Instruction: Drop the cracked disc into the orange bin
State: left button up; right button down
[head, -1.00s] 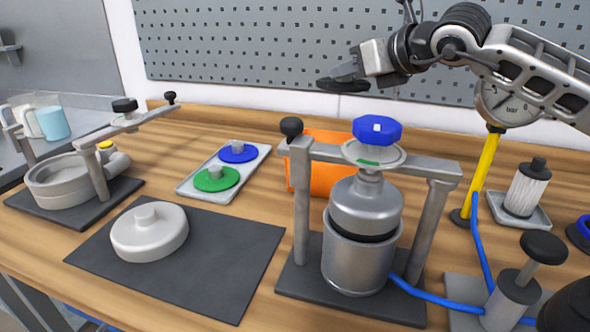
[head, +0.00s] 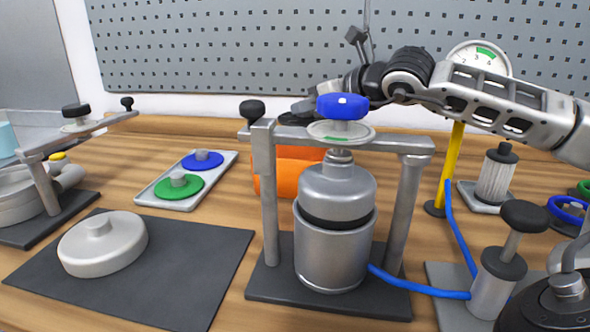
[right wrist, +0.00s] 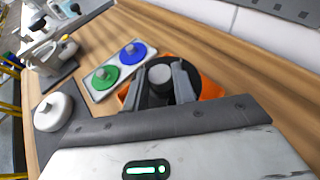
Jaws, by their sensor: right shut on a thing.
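My right gripper (head: 312,108) is at the back, behind the blue-knobbed press, above the orange bin (head: 288,180). The press partly hides both in the head view. In the right wrist view, the right gripper (right wrist: 160,82) is shut on the grey knob of a dark disc (right wrist: 187,73). The disc covers most of the orange bin (right wrist: 211,88), whose orange edges show around it. In the head view only a dark edge of the disc (head: 290,118) shows. I cannot make out a crack on it. My left gripper is not in view.
The metal press (head: 335,235) stands in front of the bin. A tray (head: 222,172) with a green and a blue disc lies left of it. A pale round lid (head: 103,248) rests on a dark mat (head: 180,280). A yellow gauge post (head: 450,165) stands to the right.

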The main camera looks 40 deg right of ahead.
jog(key=c, duration=1.1)
grip_release()
jog(key=shift+o, duration=0.2)
jog(key=shift+s+d+r+b, duration=0.15)
jog(key=shift+s+b, duration=0.15)
jog(key=shift+s, duration=0.25)
jog(key=b+v, duration=0.2)
jog(key=v, duration=1.3)
jog(key=shift+a, duration=0.2)
jog(key=shift+w, duration=0.1)
